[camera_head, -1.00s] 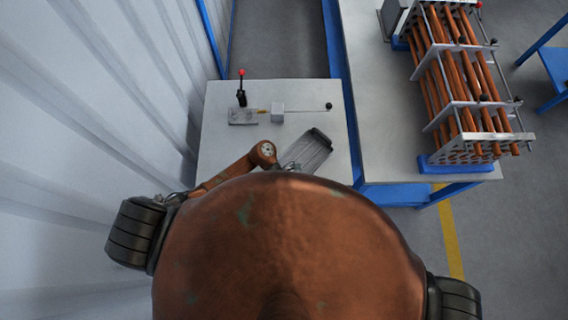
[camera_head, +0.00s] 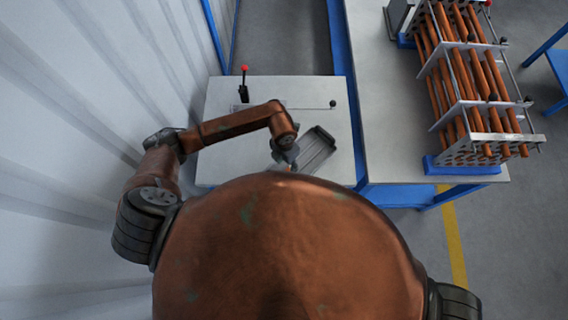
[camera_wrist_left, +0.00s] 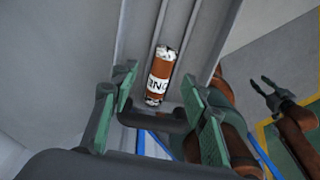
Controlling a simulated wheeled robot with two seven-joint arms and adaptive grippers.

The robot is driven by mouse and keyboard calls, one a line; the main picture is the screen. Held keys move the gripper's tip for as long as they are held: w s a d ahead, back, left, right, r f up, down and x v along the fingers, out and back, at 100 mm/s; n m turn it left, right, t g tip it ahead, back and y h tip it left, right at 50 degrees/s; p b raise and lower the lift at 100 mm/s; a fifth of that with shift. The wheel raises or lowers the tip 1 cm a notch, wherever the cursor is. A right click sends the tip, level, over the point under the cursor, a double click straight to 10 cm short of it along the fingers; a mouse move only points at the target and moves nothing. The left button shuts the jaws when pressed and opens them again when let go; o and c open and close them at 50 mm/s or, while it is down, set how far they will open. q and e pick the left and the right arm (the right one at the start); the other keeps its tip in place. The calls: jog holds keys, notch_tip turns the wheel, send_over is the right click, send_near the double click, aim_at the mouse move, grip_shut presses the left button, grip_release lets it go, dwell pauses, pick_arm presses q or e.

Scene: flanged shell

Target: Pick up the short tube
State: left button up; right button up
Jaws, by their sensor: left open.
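The short tube (camera_wrist_left: 160,78) is copper-coloured with a white lettered label and pale, crumpled-looking ends. It lies in a channel of the grey tray (camera_wrist_left: 197,38) in the left wrist view. The tray (camera_head: 319,152) also shows on the small table in the head view, where I cannot make out the tube. My left gripper (camera_wrist_left: 155,100) is open, its green-padded fingers apart just short of the tube, with nothing between them. In the head view the left gripper (camera_head: 285,155) is at the tray's left side. My right gripper (camera_wrist_left: 262,80) shows open and empty in the wrist view.
A rack of long copper tubes (camera_head: 465,85) stands on the right bench (camera_head: 385,110). A corrugated wall (camera_head: 70,130) is close on the left.

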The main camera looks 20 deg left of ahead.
aim_at(287, 172)
pick_arm(q)
jog(key=f, duration=0.2)
jog(key=s+f+p, duration=0.1)
jog(key=f, duration=0.2)
jog(key=shift+d, duration=0.2)
grip_shut()
dwell(0.3)
jog(key=shift+s+d, duration=0.1)
dwell(0.6)
